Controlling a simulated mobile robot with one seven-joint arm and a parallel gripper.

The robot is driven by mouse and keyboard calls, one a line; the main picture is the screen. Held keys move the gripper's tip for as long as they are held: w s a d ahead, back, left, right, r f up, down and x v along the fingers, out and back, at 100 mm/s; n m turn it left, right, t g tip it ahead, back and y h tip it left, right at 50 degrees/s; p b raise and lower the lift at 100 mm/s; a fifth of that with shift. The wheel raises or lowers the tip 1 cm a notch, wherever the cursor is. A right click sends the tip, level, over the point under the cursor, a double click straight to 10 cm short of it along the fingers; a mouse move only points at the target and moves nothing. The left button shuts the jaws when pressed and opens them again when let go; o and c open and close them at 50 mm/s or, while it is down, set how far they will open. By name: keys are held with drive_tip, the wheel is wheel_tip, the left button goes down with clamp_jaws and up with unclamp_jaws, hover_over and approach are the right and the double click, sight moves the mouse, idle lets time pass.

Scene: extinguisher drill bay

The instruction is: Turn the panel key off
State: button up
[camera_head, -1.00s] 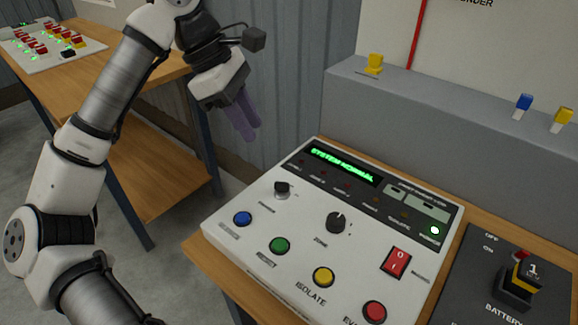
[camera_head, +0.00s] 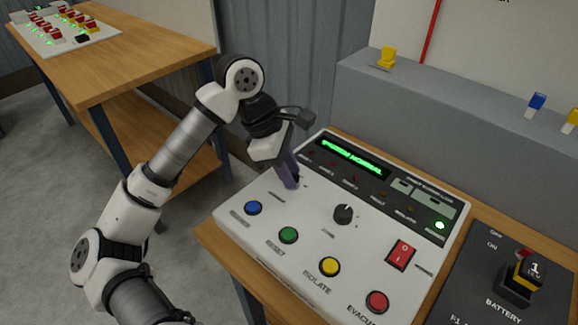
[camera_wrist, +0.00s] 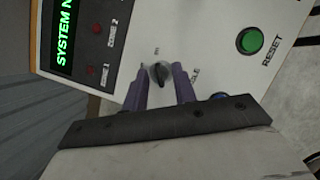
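The white control panel (camera_head: 335,260) stands on a wooden table, its green display lit. The panel key (camera_wrist: 158,73), a small dark knob at the panel's upper left, shows in the wrist view between my fingers. My gripper (camera_head: 290,183) is over that corner, pointing down, and hides the key in the head view. In the wrist view my gripper (camera_wrist: 161,82) has its two purple fingers apart, one on each side of the key. I cannot tell whether either finger touches it.
The blue button (camera_head: 253,208), green button (camera_head: 289,235) and dark zone knob (camera_head: 343,214) are close to my gripper. A red rocker switch (camera_head: 401,253) is further right. A battery switch box (camera_head: 520,281) stands beside the panel.

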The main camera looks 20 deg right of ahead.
drive_tip(key=shift+f, duration=0.1)
clamp_jaws()
